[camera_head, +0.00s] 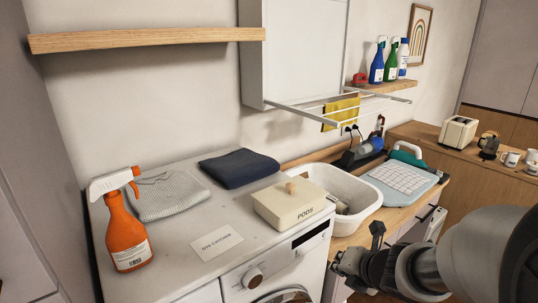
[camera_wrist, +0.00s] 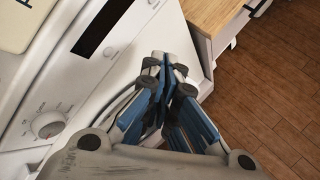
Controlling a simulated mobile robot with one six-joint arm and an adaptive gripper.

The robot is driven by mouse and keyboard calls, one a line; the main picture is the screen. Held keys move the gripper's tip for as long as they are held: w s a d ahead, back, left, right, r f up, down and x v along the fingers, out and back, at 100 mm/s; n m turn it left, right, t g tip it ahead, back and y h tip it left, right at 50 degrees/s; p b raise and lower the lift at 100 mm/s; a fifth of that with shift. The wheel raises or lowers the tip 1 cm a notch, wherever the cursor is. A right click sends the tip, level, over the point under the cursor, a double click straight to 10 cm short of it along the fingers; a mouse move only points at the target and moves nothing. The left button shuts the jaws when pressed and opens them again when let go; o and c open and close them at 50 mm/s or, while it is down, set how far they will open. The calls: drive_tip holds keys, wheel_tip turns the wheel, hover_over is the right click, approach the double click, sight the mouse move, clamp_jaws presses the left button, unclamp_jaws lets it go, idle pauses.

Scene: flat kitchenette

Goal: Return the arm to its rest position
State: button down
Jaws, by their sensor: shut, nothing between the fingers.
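My gripper (camera_head: 360,262) is at the lower right in the head view, in front of the washing machine (camera_head: 180,268) and below the counter's level. In the wrist view my gripper (camera_wrist: 165,62) is shut, its blue-padded fingers meeting with nothing between them. The machine's white front, dial (camera_wrist: 48,124) and dark display (camera_wrist: 102,27) lie to the left of the fingers there. My arm reaches in from the right edge of the head view.
On the machine stand an orange spray bottle (camera_head: 127,230), folded cloths (camera_head: 238,167) and a PODS box (camera_head: 292,204). A white basket (camera_head: 362,207) and an ironing pad (camera_head: 402,182) sit to the right. Open wooden floor (camera_wrist: 264,85) shows at the right in the wrist view.

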drive_tip(key=s+d+r+m+h, duration=0.5)
drive_tip(key=s+r+m, duration=0.35)
drive_tip(key=m, duration=0.65)
drive_tip(key=s+a+m+g+y, duration=0.1)
drive_tip(key=s+a+m+g, duration=0.1)
drive_tip(key=s+a+m, duration=0.2)
drive_tip(key=s+a+m+g+y, duration=0.2)
drive_tip(key=s+a+m, duration=0.3)
drive_tip(key=s+m, duration=0.5)
drive_tip(key=s, duration=0.3)
drive_tip(key=shift+s+a+f+m, duration=0.2)
drive_tip(key=shift+m, duration=0.2)
drive_tip(key=c, duration=2.4)
unclamp_jaws()
